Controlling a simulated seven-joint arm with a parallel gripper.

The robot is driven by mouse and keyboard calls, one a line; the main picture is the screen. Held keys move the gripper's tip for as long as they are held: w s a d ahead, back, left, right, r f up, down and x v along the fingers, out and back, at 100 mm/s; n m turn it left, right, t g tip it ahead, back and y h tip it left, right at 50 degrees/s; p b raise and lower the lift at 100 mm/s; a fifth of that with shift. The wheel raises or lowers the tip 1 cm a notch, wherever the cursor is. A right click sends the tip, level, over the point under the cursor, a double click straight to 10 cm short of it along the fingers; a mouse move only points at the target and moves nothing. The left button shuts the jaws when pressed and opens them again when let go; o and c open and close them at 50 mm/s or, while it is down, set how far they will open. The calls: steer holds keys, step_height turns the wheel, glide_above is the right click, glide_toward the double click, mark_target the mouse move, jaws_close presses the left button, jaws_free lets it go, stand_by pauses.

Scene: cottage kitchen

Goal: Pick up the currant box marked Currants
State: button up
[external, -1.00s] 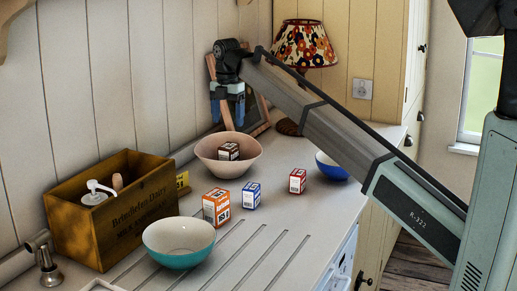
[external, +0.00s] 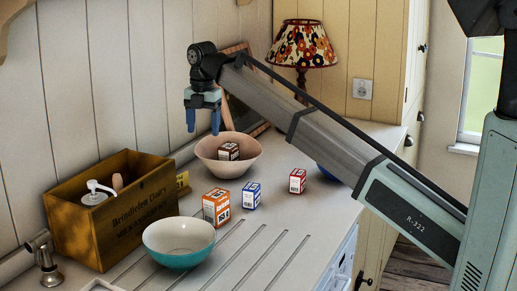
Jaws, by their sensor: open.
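Several small labelled boxes are in view, and their lettering is too small to read, so I cannot tell which is marked Currants. A dark brown box (external: 229,152) sits inside the pink bowl (external: 210,168). An orange box (external: 216,207), a blue box (external: 251,196) and a red box (external: 297,181) stand on the counter in front of the bowl. My gripper (external: 203,130) is open and empty, fingers pointing down. In the picture it is above and slightly left of the pink bowl, apart from every box.
A teal bowl (external: 179,253) stands on the ridged drainer at the front. A blue bowl (external: 327,174) is mostly hidden behind my arm. A lamp (external: 303,44) and a leaning frame (external: 240,110) stand behind.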

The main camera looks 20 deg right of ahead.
steer(key=s+f+m, duration=0.1)
steer(key=s, duration=1)
steer(key=m+t+h, duration=0.2)
steer(key=m, duration=3.3)
glide_toward(251, 186)
steer(key=x, duration=0.6)
steer(key=shift+s+d, duration=0.25)
steer(key=shift+s, duration=0.1)
steer(key=shift+w+a+x, duration=0.1)
steer(key=shift+w+x, duration=0.05)
steer(key=shift+x, duration=1.4)
steer(key=shift+w+a+x, duration=0.1)
steer(key=shift+w+x, duration=0.1)
steer(key=shift+x, duration=1.3)
steer(key=c, duration=1.1)
